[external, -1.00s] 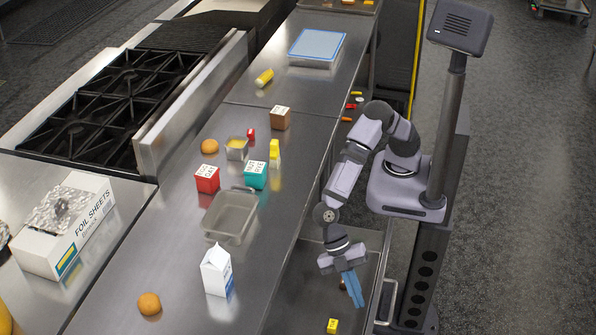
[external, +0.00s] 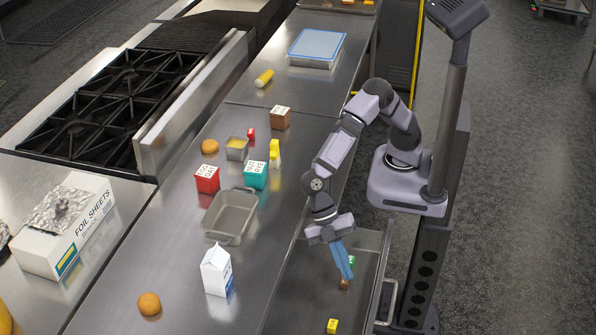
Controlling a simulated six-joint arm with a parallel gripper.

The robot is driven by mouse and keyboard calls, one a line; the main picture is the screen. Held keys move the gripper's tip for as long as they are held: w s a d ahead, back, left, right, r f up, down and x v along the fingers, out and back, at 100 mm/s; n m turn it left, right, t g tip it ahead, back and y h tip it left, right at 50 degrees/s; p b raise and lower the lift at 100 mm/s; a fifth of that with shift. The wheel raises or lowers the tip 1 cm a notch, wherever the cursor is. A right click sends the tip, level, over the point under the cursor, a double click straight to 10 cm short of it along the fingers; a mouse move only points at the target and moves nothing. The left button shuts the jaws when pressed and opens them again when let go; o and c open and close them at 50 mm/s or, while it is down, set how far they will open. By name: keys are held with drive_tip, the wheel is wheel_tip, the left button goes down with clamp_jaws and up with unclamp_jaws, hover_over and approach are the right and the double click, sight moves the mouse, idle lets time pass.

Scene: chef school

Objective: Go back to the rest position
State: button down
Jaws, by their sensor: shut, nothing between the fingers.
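My gripper (external: 347,276) has blue fingers that point down. They are shut, with nothing held between them. It hangs over the open drawer (external: 297,312) at the front of the steel counter, beside the counter's edge. Just behind and below the fingertips are a small brown block (external: 344,284) and a bit of green, partly hidden by the fingers. I cannot tell whether the fingertips touch them.
A yellow block (external: 332,326) lies in the drawer. The stove (external: 110,105) is farther left.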

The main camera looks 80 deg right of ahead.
drive_tip(key=w+d+r+m+t+h+p, duration=0.1)
drive_tip(key=w+d+m, duration=0.2)
drive_tip(key=w+d, duration=0.35)
drive_tip(key=w+d+r+m+t+p, duration=0.1)
drive_tip(key=w+d+m, duration=0.15)
drive_tip(key=d, duration=0.65)
drive_tip(key=w+d+r+m+t+h+p, duration=0.1)
drive_tip(key=w+d+m, duration=0.2)
drive_tip(key=w+d, duration=0.3)
drive_tip(key=s+d+m+t+h+p, duration=0.1)
drive_tip(key=d+m, duration=0.9)
drive_tip(key=d, duration=1.7)
drive_tip(key=shift+s+d+f+t+h+p, duration=0.2)
drive_tip(key=shift+s+t+h+p, duration=0.1)
drive_tip(key=shift+s+t+h, duration=0.55)
drive_tip(key=shift+m, duration=0.25)
